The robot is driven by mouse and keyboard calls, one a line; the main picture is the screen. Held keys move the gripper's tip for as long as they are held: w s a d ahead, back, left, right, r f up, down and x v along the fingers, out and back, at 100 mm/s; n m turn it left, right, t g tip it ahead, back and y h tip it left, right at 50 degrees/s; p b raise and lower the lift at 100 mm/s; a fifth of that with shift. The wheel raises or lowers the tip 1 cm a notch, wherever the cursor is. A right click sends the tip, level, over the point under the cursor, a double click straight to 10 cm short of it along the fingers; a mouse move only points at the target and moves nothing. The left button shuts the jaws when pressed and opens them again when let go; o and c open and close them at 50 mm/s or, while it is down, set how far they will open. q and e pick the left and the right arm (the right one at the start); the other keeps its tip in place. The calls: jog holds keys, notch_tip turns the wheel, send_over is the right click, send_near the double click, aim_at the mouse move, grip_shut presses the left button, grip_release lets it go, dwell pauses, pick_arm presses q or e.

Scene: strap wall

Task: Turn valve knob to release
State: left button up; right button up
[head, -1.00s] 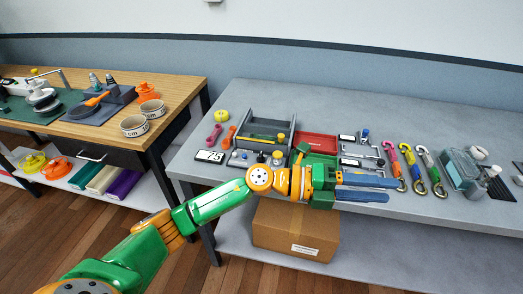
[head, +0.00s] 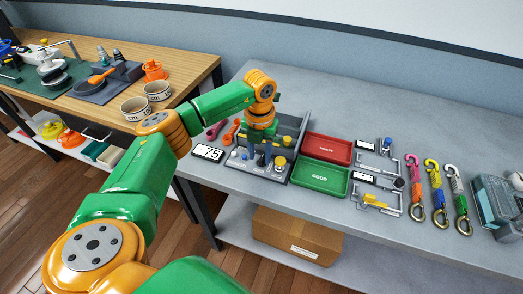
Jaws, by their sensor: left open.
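A grey test fixture (head: 277,176) sits near the front edge of the grey bench, with small knobs on its front panel. I cannot tell which one is the valve knob. My left gripper (head: 258,155) points down over the fixture, between these two knobs, with its jaws open. The gripper and wrist hide part of the panel and the tray behind it. Contact with any knob cannot be made out. My right gripper is not in view.
A display reading 75 (head: 207,152) stands left of the fixture. A red tray (head: 327,149) and a green tray (head: 320,178) marked GOOD lie to its right. Farther right are clamp frames (head: 377,199) and several coloured hooks (head: 436,185). The bench's back is clear.

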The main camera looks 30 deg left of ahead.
pick_arm(q)
jog(key=shift+w+f, duration=0.15)
jog(key=shift+f, duration=0.25)
jog(key=shift+w+f, duration=0.2)
jog(key=shift+w, duration=0.2)
jog(key=shift+s+r, duration=0.15)
grip_shut()
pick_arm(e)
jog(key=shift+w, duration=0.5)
pick_arm(q)
jog(key=shift+m, duration=0.3)
jog(key=m+b, duration=0.1)
jog(key=m, duration=0.7)
jog(key=shift+m+b, duration=0.3)
jog(key=m, duration=0.4)
jog(key=m+b, duration=0.1)
jog(key=m, duration=0.3)
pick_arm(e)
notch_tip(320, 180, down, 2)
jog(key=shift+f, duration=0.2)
pick_arm(q)
jog(key=shift+m, duration=0.5)
